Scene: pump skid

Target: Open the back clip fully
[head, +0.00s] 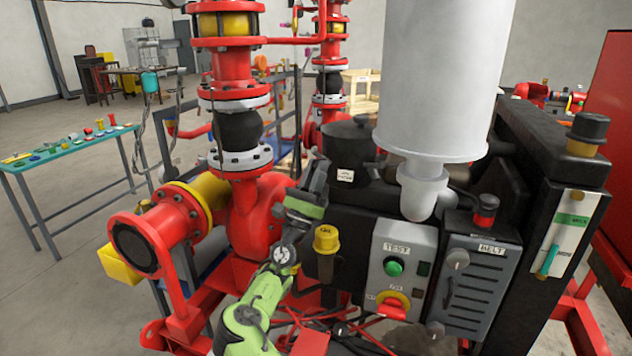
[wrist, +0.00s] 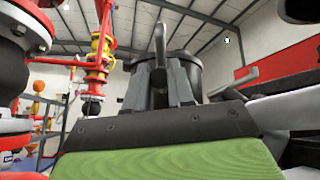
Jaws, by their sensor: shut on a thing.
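My gripper (head: 316,168) is raised at the left side of the black canister (head: 350,150), which has a white label on its front. In the wrist view, the two grey fingers of my gripper (wrist: 164,85) are closed around a thin grey lever, the back clip (wrist: 160,42). The clip's upper end sticks up above the fingertips, against the canister (wrist: 212,72) behind. Its lower part is hidden by the fingers, and in the head view the clip cannot be made out. A second grey lever (wrist: 236,78) slants out at the canister's right.
A red pipe with flanges (head: 240,130) stands close to the left of my gripper. A yellow cap (head: 326,239) is just below it. A large white cylinder (head: 440,75) and a control panel (head: 400,265) are to the right. A green-topped table (head: 65,150) stands far left.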

